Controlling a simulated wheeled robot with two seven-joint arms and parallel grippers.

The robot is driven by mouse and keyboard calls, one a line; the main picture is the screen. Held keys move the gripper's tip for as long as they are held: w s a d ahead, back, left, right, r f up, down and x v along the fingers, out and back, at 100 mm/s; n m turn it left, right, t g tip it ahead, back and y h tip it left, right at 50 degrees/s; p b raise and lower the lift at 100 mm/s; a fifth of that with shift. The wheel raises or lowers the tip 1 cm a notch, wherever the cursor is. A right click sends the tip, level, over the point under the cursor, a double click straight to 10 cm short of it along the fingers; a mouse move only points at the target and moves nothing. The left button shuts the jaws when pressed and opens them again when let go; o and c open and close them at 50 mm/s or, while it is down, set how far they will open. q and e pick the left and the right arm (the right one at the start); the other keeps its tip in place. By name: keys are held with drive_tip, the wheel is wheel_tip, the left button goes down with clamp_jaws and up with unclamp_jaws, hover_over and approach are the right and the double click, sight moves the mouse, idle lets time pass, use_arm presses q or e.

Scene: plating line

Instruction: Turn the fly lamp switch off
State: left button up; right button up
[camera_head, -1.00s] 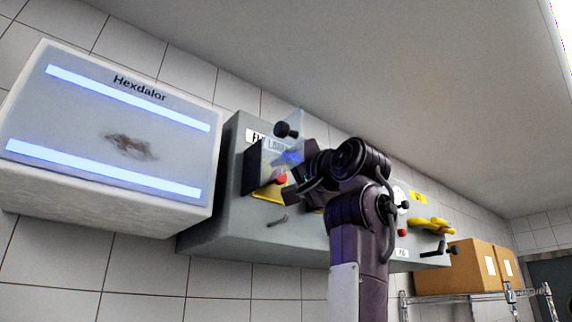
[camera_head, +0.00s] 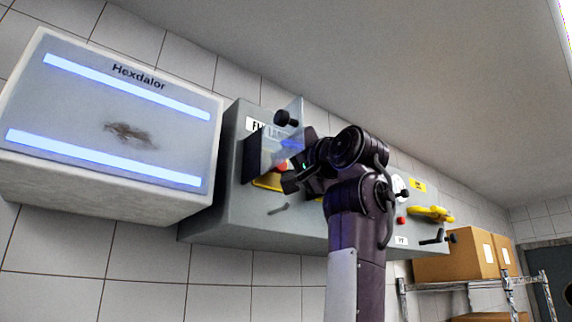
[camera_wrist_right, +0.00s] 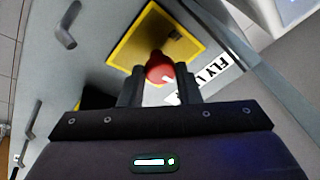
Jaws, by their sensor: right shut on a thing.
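The fly lamp (camera_head: 75,115) is a white box marked "Hexdalor" on the wall at left, and its two blue tubes glow. Its switch is a red knob (camera_head: 281,167) on a yellow plate (camera_head: 266,182) of the grey wall panel, beside a partly hidden "FLY" label (camera_head: 255,124). My right gripper (camera_head: 288,178) is at the knob and partly hides it. In the right wrist view, the red knob (camera_wrist_right: 160,68) sits between the fingertips, which are shut on it. The yellow plate (camera_wrist_right: 127,48) lies behind. My left gripper is out of view.
A clear cover (camera_head: 293,108) with a black knob (camera_head: 286,118) stands raised over the switch. A small grey handle (camera_head: 278,209) is below. Farther right on the panel are a yellow handle (camera_head: 428,213) and a black lever (camera_head: 433,239). Cardboard boxes (camera_head: 460,258) stand on a rack.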

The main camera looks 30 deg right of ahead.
drive_tip(key=shift+n, duration=0.3)
drive_tip(key=n+y, duration=0.2)
drive_tip(key=n, duration=0.3)
drive_tip(key=shift+d+b, duration=0.15)
drive_tip(key=shift+b, duration=0.15)
drive_tip(key=n+y, duration=0.1)
drive_tip(key=n, duration=0.1)
drive_tip(key=n+y, duration=0.1)
drive_tip(key=n, duration=0.1)
drive_tip(key=shift+d+n+g, duration=0.1)
drive_tip(key=shift+n+g, duration=0.2)
drive_tip(key=shift+n, duration=0.1)
drive_tip(key=n+y, duration=0.1)
drive_tip(key=n, duration=0.2)
drive_tip(key=n+g+y, duration=0.1)
drive_tip(key=n, duration=0.2)
drive_tip(key=shift+d+r+n+g, duration=0.1)
drive_tip(key=shift+r+n+g, duration=0.05)
drive_tip(key=shift+n+g, duration=0.2)
drive_tip(key=n+g, duration=0.1)
drive_tip(key=n, duration=0.3)
drive_tip(key=shift+n+p, duration=0.35)
drive_tip(key=shift+w, duration=0.1)
drive_tip(key=o, duration=1)
drive_tip(key=shift+r, duration=0.1)
drive_tip(key=shift+c, duration=0.2)
drive_tip(key=shift+s, duration=0.25)
